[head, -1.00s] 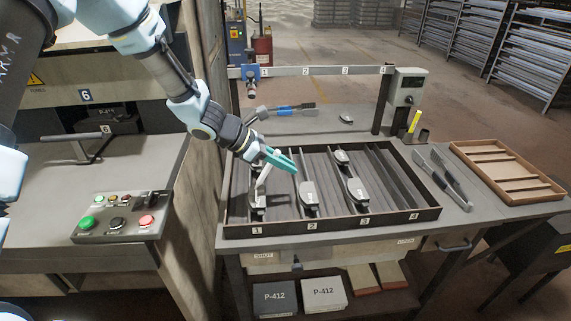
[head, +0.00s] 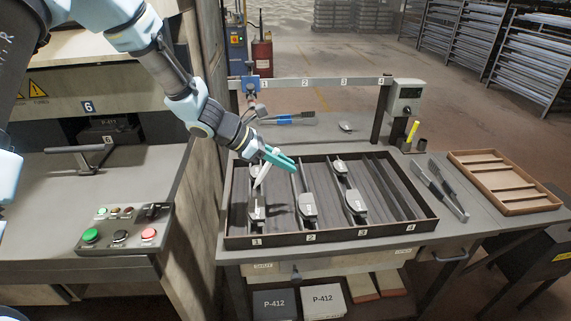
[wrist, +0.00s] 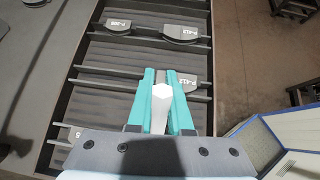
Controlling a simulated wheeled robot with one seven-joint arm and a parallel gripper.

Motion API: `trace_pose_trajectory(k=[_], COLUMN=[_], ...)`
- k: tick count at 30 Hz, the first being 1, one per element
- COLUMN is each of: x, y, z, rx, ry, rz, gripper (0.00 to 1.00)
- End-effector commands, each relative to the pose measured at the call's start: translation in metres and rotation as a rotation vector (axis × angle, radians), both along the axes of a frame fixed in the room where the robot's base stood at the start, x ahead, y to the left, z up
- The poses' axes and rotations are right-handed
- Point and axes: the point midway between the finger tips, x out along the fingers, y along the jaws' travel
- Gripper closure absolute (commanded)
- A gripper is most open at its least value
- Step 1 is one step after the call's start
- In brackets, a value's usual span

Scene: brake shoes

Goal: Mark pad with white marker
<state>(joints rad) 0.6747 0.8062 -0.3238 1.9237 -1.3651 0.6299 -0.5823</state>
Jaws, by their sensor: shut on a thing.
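My gripper (head: 282,160) has teal fingers closed on a white marker (head: 262,176), which slants down over lane 1 of the tray. The wrist view shows the marker (wrist: 160,105) between the fingers (wrist: 161,100). In the head view, a grey pad (head: 257,214) lies at the front of lane 1, just below the marker's lower end. I cannot tell whether the tip touches it or whether it bears a mark. Another pad (head: 307,207) is in lane 2, and lane 3 holds a front pad (head: 354,202) and one behind it (head: 340,166).
The dark ribbed tray (head: 330,236) has numbered lanes; lane 4 looks empty. A numbered rail (head: 320,83) stands behind it. Tongs (head: 447,188) and a brown wooden tray (head: 504,180) lie to the right. A press with a button panel (head: 120,232) stands left.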

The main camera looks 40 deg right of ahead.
Motion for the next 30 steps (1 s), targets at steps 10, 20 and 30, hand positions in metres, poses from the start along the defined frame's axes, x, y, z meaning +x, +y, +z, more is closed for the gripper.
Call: trace_pose_trajectory(k=[10,20,30], x=[0.002,0.003,0.004], y=[0.0,0.0,0.0], z=[0.016,0.029,0.041], rx=[-0.001,-0.001,-0.001], ry=[0.0,0.0,0.0], rz=[-0.001,-0.001,-0.001], gripper=[1.0,1.0,1.0])
